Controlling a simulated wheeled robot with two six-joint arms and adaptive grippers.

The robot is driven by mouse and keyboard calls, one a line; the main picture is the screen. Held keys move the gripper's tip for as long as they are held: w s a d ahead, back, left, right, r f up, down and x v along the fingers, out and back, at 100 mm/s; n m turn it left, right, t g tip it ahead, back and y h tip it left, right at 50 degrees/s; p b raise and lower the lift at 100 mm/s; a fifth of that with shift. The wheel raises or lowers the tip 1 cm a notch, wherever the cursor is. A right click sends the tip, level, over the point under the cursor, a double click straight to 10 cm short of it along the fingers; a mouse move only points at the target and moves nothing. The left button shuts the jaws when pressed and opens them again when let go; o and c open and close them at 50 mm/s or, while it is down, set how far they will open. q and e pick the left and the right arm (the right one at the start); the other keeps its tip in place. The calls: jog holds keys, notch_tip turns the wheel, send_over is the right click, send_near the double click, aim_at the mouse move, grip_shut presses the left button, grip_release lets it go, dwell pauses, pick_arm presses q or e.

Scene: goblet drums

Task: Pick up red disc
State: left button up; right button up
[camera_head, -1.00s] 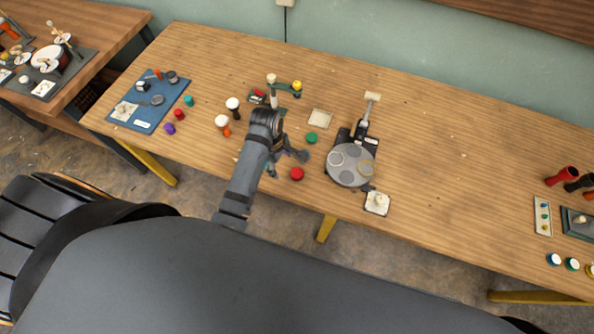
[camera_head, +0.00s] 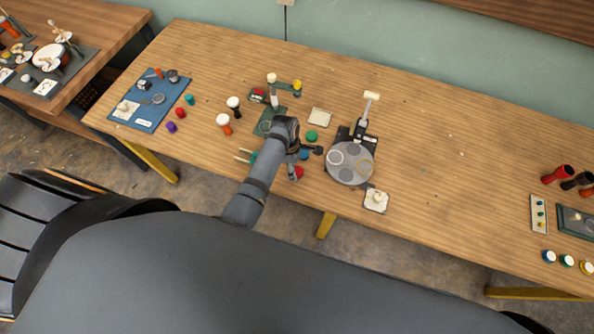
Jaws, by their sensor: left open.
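The red disc (camera_head: 298,173) lies on the wooden table near its front edge, partly covered by my left gripper. My left gripper (camera_head: 304,162) is open and empty, hanging over the table just above and beside the red disc. I cannot tell whether a finger touches the disc. A blue disc (camera_head: 304,154) and a green disc (camera_head: 312,136) lie just behind, the blue one partly hidden by the gripper. My right gripper is not in view.
A grey round turntable (camera_head: 349,176) with an upright mallet-like tool (camera_head: 369,108) stands to the right. A pale square tray (camera_head: 320,117) lies behind. Small goblet drums (camera_head: 223,122) and a blue mat (camera_head: 140,118) are to the left.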

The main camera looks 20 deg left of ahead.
aim_at(297, 171)
pick_arm(q)
jog(key=shift+w+d+f, duration=0.1)
jog(key=shift+d+f, duration=0.05)
jog(key=shift+f, duration=0.6)
jog(key=shift+w+d+f, duration=0.1)
jog(key=shift+f, duration=0.65)
jog(key=shift+s, duration=0.15)
jog(key=c, duration=1)
jog(key=shift+o, duration=0.2)
jog(key=shift+r, duration=0.15)
